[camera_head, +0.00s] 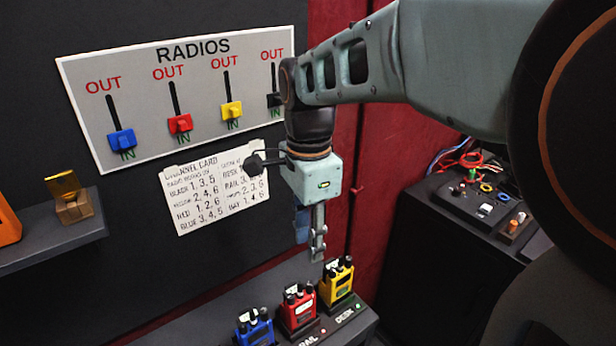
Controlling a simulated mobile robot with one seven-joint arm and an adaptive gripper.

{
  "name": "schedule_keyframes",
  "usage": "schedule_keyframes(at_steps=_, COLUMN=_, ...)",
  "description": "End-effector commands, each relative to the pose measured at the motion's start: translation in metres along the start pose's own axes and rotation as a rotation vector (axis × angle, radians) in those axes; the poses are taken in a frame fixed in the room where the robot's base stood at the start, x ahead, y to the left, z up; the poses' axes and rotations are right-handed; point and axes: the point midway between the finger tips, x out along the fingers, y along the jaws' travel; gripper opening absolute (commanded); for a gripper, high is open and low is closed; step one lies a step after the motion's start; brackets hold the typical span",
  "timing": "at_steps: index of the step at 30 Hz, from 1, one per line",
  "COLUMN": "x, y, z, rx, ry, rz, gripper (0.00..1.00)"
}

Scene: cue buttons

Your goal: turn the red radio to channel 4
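The red radio (298,313) stands upright in a row on a dark shelf at the bottom, between a blue radio (255,330) and a yellow radio (337,283). Dark knobs show on its top, but their setting is too small to read. My gripper (317,257) hangs down above the row, apart from the radios, up and slightly right of the red one. It is seen edge-on, so I cannot tell its finger gap. On the RADIOS panel (130,75) the red slider (180,123) sits low, by IN.
A handwritten channel card (213,187) hangs below the panel. Blue (122,139), yellow (232,110) and black sliders (274,100) share the panel. A brass-coloured item (70,197) stands on a left shelf. A dark cabinet with wires and buttons (480,195) is at right.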

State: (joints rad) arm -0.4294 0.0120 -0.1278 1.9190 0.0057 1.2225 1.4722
Motion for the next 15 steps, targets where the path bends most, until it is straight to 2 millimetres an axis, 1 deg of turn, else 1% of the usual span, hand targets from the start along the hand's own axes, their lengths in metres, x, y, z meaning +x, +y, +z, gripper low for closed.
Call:
schedule_keyframes(at_steps=2, x=0.003, y=0.002, z=-0.001, rx=-0.017, ry=0.007, rz=0.011, gripper=0.29)
schedule_keyframes(at_steps=5, x=0.015, y=0.003, z=0.0, rx=-0.017, ry=0.007, rz=0.015, gripper=0.29)
schedule_keyframes(at_steps=15, x=0.078, y=0.004, z=0.0, rx=-0.013, ry=0.005, rz=0.014, gripper=0.29)
